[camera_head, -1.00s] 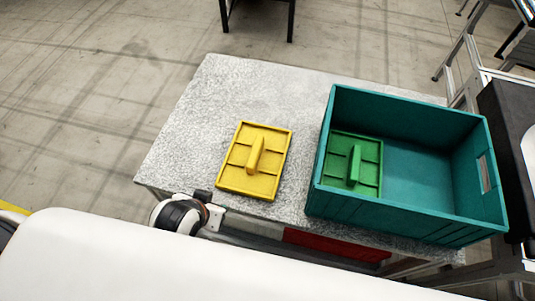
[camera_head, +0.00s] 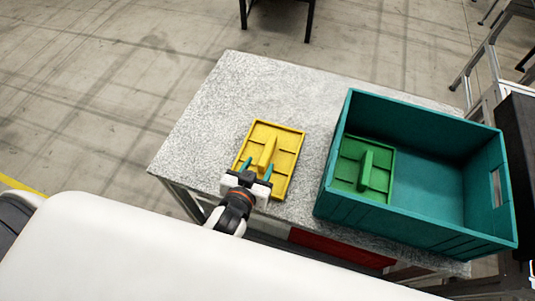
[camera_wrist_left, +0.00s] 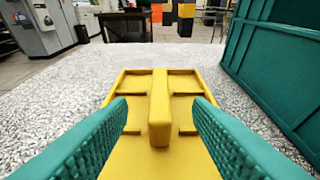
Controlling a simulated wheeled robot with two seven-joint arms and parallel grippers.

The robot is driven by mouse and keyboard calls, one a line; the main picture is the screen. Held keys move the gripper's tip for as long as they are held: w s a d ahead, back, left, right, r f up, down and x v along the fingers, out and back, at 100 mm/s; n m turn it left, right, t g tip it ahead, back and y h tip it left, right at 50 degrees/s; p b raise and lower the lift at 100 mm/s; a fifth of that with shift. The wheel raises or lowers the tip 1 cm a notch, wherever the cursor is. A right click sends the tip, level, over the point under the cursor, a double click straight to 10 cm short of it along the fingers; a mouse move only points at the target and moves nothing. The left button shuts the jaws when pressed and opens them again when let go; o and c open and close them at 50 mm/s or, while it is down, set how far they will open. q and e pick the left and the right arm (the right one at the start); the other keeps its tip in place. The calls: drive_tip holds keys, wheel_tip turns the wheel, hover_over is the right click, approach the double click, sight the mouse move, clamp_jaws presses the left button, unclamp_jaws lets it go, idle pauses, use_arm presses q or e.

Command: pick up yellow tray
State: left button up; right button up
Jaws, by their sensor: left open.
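The yellow tray (camera_head: 285,158) lies flat on the speckled grey table, with a raised handle bar along its middle. In the left wrist view the yellow tray (camera_wrist_left: 182,84) lies straight ahead, its handle end between my fingers. My left gripper (camera_head: 257,171) is open over the near part of the tray. Its two teal fingers stand on either side of the handle, with a gap on each side, as the left wrist view shows (camera_wrist_left: 160,118). My right gripper is not in view.
A teal crate (camera_head: 420,228) stands on the table to the right of the tray, with a green tray (camera_head: 350,170) inside at its left. The grey table (camera_head: 230,100) is bare behind and left of the yellow tray. A dark table (camera_head: 308,20) stands beyond.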

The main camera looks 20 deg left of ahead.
sight(266, 153)
use_arm(q)
drive_tip(key=x, duration=0.3)
drive_tip(key=p+x, duration=0.1)
drive_tip(key=x, duration=0.3)
drive_tip(key=shift+w, duration=0.15)
drive_tip(key=shift+w+f+p, duration=0.25)
drive_tip(key=shift+w+p, duration=0.05)
drive_tip(key=shift+w, duration=0.15)
drive_tip(key=shift+s, duration=0.1)
drive_tip(key=c, duration=0.3)
clamp_jaws()
